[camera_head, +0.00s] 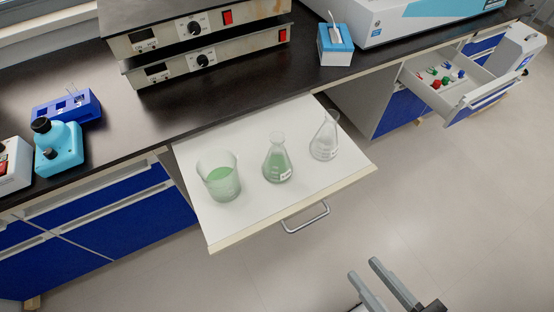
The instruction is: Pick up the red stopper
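A red stopper (436,85) stands among several small coloured stoppers in an open drawer (474,99) at the upper right. Green and blue ones are close around it, and at this size their exact shapes are hard to tell. My gripper (365,268) is at the bottom, right of centre. Its two grey fingers are apart with floor showing between them, and nothing is held. It is well below and left of the stopper in the picture, far from touching it.
A pulled-out white shelf (235,232) holds a beaker (219,184) and two flasks, one with green liquid (277,165) and one clear (325,143). Its handle (305,217) juts out. Black bench above carries instruments and a blue box (335,52). Floor at the right is clear.

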